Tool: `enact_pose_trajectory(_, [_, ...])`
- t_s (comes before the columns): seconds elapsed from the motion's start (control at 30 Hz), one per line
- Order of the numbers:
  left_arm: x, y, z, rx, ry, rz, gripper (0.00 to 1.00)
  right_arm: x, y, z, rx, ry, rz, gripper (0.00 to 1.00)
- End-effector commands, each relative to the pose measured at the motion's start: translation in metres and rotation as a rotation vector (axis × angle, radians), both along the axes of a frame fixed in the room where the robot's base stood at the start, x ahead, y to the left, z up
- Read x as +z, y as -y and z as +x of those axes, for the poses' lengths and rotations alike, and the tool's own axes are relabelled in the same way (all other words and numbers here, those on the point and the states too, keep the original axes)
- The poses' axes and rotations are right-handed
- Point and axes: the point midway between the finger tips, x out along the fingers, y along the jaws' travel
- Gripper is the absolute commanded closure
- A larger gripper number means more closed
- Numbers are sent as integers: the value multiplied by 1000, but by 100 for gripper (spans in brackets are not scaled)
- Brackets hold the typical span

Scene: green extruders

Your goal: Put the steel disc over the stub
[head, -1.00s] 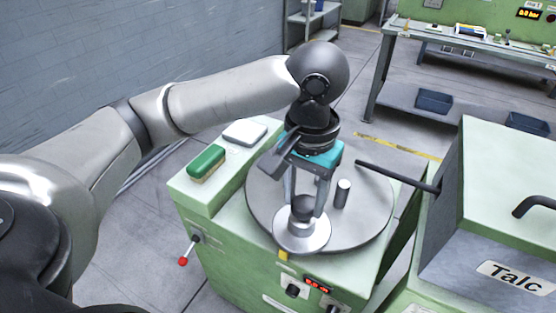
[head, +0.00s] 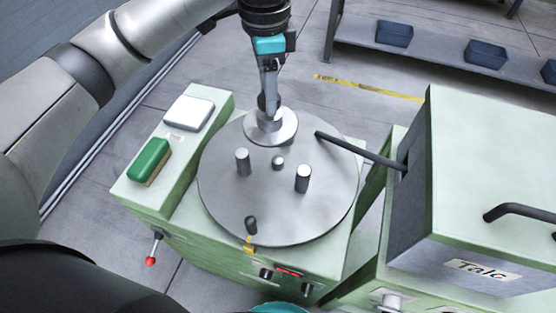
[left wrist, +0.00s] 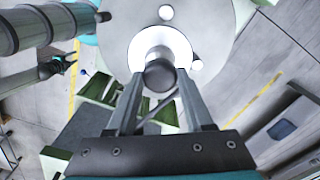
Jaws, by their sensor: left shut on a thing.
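My left gripper (head: 268,100) points down at the far edge of the grey round plate (head: 225,205). It is shut on the dark knob of the steel disc (head: 285,130). The disc lies level over the far rim of the plate; its height above it cannot be told. The left wrist view shows the knob (left wrist: 160,76) between the fingertips and the bright disc (left wrist: 165,43) beyond. Upright stubs stand on the plate: one left (head: 242,163), a short one in the middle (head: 278,163) and one right (head: 303,178). A dark peg (head: 251,226) is at the front.
The plate sits on a green machine with a green-topped brush (head: 150,158) and a white pad (head: 189,113) at left. A dark rod (head: 360,150) reaches over the plate's right edge from the Talc box (head: 480,190). A red-tipped lever (head: 152,250) sticks out front left.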

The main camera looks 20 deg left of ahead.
Motion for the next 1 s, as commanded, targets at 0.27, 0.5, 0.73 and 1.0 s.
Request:
enact_pose_trajectory(0.27, [20, 7, 21, -368, -5, 3, 100, 16, -8, 5, 2, 8, 11, 50])
enact_pose_trajectory(0.5, [24, 9, 28, -520, -10, 7, 100, 19, -7, 8, 3, 14, 10, 50])
enact_pose_trajectory(0.73, [-18, 8, 28, -535, -17, 8, 100, 13, -3, 8, 3, 15, 4, 50])
enact_pose_trajectory(1.0, [-87, 9, 28, -534, -14, 8, 100, 2, -1, 9, 3, 16, 3, 50])
